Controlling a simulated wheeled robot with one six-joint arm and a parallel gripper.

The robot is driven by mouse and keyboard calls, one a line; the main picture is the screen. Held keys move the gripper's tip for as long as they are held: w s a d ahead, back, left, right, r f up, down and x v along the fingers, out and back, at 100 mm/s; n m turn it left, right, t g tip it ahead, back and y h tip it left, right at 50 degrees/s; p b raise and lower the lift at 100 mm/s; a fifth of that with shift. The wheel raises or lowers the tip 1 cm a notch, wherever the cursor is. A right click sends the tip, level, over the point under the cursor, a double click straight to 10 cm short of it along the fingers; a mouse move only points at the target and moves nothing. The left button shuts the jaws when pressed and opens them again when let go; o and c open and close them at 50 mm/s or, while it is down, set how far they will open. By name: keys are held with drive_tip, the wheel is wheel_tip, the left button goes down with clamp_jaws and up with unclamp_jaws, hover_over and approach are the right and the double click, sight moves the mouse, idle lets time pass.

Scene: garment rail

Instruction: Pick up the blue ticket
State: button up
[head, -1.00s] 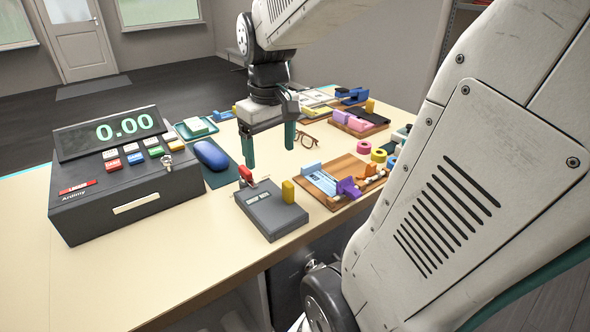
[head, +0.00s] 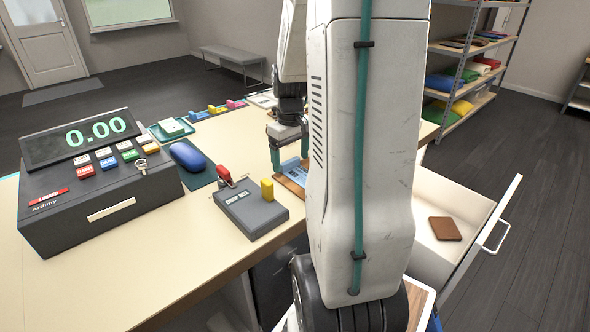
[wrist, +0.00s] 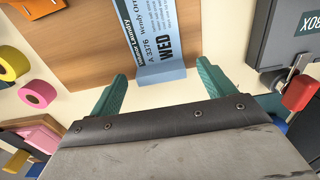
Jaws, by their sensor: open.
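In the head view my gripper (head: 290,154) hangs over the far left end of the board. Nothing is between the fingertips that I can see as gripped.
A grey box (head: 250,210) with a red lever and yellow block stands left of the board. A cash register (head: 95,185) and a blue case (head: 187,155) are further left. Pink tape (wrist: 38,95) lies nearby. An open drawer (head: 468,205) holds a brown wallet (head: 445,229).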

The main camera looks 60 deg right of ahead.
drive_tip(key=shift+f, duration=0.55)
drive_tip(key=c, duration=1.1)
drive_tip(key=shift+o, duration=0.2)
wheel_tip(320, 180, up, 15)
